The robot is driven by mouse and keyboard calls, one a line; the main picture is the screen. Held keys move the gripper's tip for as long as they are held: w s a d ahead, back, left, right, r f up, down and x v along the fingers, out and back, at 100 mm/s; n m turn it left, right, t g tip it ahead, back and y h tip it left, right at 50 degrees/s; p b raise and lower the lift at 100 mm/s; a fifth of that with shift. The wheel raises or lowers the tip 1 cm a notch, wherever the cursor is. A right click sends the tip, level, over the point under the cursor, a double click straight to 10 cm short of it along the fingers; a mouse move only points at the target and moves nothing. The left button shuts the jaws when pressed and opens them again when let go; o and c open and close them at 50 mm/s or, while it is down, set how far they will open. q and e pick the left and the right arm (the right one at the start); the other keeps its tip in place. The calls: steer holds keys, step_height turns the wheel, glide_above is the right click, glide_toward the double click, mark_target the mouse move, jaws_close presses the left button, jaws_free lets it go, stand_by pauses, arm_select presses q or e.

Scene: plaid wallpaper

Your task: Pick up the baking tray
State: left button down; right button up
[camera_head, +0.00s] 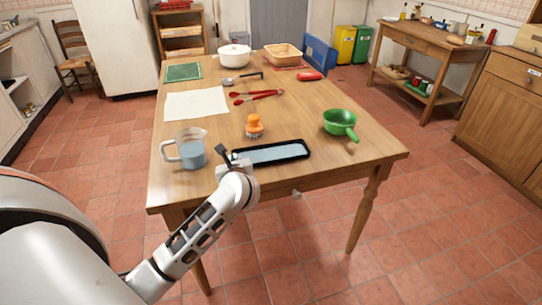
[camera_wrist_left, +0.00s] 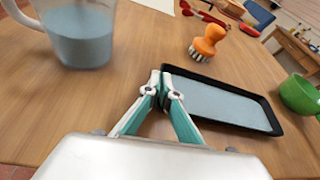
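The baking tray (camera_head: 272,153), with a black rim and a pale blue-grey inside, is at the near edge of the wooden table (camera_head: 215,181). It also shows in the left wrist view (camera_wrist_left: 222,105). My left gripper (camera_head: 231,160) is at the tray's left end. In the left wrist view, its teal-padded fingertips (camera_wrist_left: 161,88) come close together with the tray's dark rim between them. Whether the tray is lifted off the table is not clear. My right gripper is not in view.
A measuring jug (camera_head: 188,148) of bluish liquid stands left of the tray. An orange brush (camera_head: 254,126) is behind it, and a green pan (camera_head: 340,123) is to its right. Paper (camera_head: 196,104), red tongs (camera_head: 257,96) and a white pot (camera_head: 234,55) lie farther back.

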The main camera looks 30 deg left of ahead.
arm_select(q)
steer(key=shift+r, duration=0.2)
steer(key=shift+r, duration=0.8)
step_height(320, 180, up, 18)
steer(key=p, duration=0.4)
steer(key=shift+p, duration=0.3)
stand_by(0.4)
